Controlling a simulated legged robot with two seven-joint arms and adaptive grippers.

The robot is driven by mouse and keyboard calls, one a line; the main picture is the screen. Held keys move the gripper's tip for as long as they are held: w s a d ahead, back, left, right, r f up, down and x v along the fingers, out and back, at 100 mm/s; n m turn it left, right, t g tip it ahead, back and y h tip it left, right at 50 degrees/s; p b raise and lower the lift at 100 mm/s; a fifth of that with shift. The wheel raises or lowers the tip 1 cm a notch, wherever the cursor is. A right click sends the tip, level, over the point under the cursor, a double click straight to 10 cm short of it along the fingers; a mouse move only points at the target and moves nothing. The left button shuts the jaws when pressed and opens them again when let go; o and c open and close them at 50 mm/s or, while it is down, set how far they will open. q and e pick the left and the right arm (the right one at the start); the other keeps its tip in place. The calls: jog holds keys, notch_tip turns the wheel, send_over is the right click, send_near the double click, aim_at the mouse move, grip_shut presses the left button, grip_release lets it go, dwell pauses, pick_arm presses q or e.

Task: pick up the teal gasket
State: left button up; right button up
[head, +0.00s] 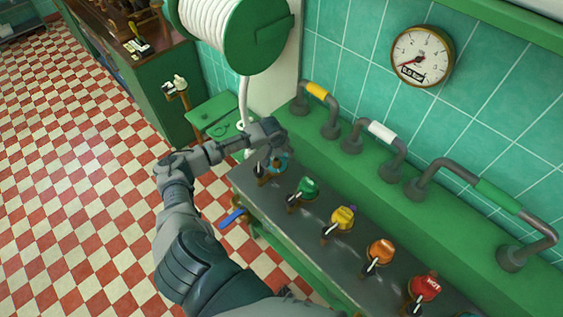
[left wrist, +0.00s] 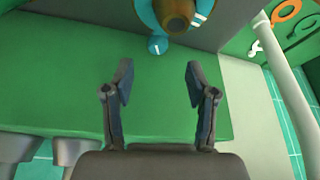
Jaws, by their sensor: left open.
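My left gripper (head: 272,130) reaches over the left end of the green ledge in the head view. In the left wrist view its two fingers (left wrist: 158,75) are apart with nothing between them, above a flat green surface. A teal-banded part with a brown round end (left wrist: 180,12) and a small teal ball (left wrist: 157,45) show beyond the fingertips. In the head view a teal piece (head: 281,160) sits just below the gripper, partly hidden by it. I cannot tell whether any teal part is the gasket. My right gripper is not in view.
A row of coloured valve handles, including green (head: 308,187) and red (head: 425,288), lines the dark counter (head: 290,215). Bent pipes (head: 380,135) stand on the ledge. A white hose (left wrist: 287,85) hangs close on the right.

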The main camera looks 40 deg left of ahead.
aim_at(286, 155)
pick_arm(q)
jog(key=shift+w+a+f, duration=0.2)
jog(key=shift+a+f, duration=0.2)
jog(key=shift+f, duration=0.25)
jog(key=x, duration=0.3)
jog(key=shift+w+d+f, duration=0.3)
jog(key=shift+w, duration=0.05)
jog(key=shift+w+d+f, duration=0.1)
jog(key=shift+w+f, duration=0.05)
jog(key=shift+f, duration=0.15)
jog(key=shift+d, duration=0.15)
jog(key=shift+c, duration=0.2)
jog(key=c, duration=0.8)
jog(key=shift+c, duration=0.9)
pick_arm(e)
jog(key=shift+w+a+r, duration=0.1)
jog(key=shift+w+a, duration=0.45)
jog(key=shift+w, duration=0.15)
